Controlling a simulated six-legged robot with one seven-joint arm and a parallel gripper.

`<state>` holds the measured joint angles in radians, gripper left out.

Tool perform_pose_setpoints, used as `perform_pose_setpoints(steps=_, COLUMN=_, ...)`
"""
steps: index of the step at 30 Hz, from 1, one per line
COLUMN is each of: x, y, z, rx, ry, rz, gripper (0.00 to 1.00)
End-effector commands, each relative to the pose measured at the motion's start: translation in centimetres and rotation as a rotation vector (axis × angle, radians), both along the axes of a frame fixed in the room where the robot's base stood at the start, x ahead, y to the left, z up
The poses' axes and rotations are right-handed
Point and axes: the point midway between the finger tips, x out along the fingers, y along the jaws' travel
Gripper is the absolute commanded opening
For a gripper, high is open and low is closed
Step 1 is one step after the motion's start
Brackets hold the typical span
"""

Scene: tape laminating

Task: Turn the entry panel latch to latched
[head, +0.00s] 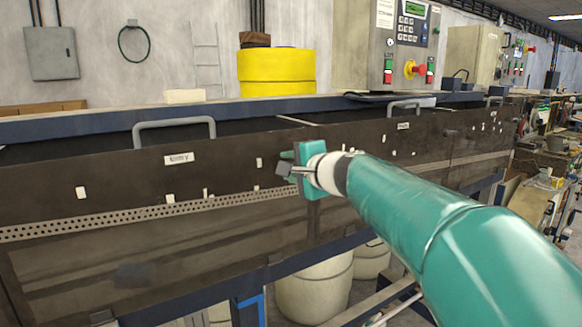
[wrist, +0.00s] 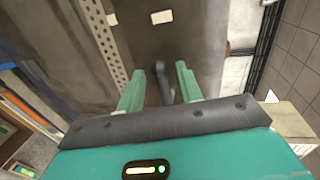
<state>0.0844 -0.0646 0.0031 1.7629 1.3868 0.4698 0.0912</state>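The entry panel (head: 120,180) is a long dark brown panel with a white "Entry" label (head: 178,158) and a grey handle on top. A small dark grey latch (head: 283,168) shows at its right part, just at the tips of my gripper (head: 290,166). In the wrist view the latch (wrist: 163,82) stands between the two teal fingers of my gripper (wrist: 160,72), with a gap visible on each side. The fingers are apart and hold nothing. I cannot tell whether the latch is in its latched position. My gripper partly hides the panel behind it.
A perforated strip (head: 110,217) runs along the panel. Yellow rolls (head: 277,72) and a control box (head: 405,45) with red and green buttons stand behind the machine. White drums (head: 316,290) are below. A grey loop handle (head: 174,126) juts up from the panel's top.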

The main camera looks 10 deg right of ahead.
Motion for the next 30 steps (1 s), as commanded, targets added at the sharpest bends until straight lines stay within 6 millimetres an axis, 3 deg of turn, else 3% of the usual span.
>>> perform_pose_setpoints(steps=5, x=-1.8, y=-0.8, z=0.5, rx=0.000, ry=-0.002, rz=-0.001, gripper=0.36)
perform_pose_setpoints(steps=18, x=-10.2, y=-4.2, z=2.3, rx=0.000, ry=-0.003, rz=-0.003, gripper=0.36)
perform_pose_setpoints(steps=24, x=-12.2, y=-5.0, z=2.7, rx=0.000, ry=-0.001, rz=-0.002, gripper=0.36)
perform_pose_setpoints(steps=30, x=-12.4, y=-5.1, z=2.6, rx=0.000, ry=0.000, rz=-0.001, gripper=0.36)
